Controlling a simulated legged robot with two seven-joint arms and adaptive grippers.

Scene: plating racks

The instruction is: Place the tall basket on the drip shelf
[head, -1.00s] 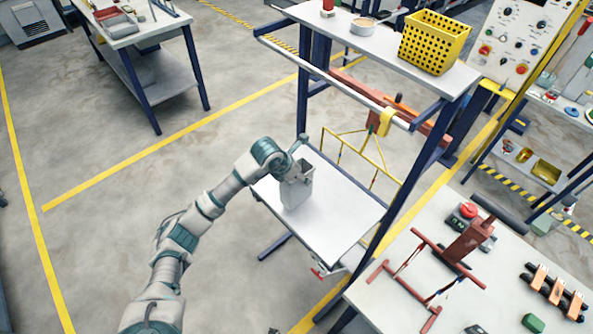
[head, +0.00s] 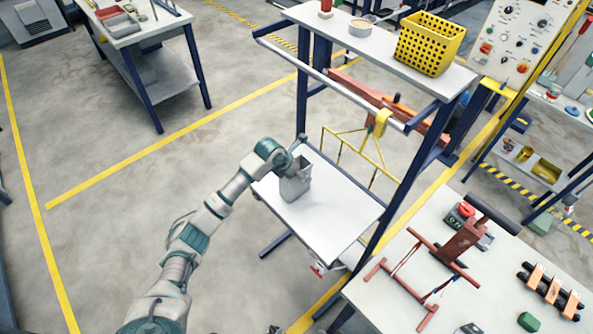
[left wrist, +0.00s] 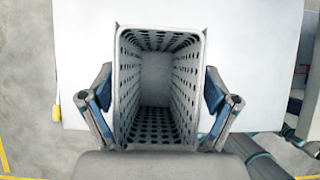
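The tall basket (head: 295,188) is grey, with an open top and perforated walls. In the head view it is upright at the drip shelf (head: 330,215), a pale low panel under the rack; I cannot tell whether its base touches. My left gripper (head: 297,166) is at the basket's top. In the left wrist view I look down into the empty basket (left wrist: 158,75), with the pale shelf (left wrist: 240,50) behind it. The fingers of my left gripper (left wrist: 158,95) lie against its two opposite sides, shut on it. My right gripper is not in view.
The rack's upper shelf (head: 390,62) carries a yellow basket (head: 437,44) and a small pot (head: 361,27). A yellow wire rack (head: 357,155) hangs behind the drip shelf. A workbench (head: 395,280) with red fixtures stands at the right.

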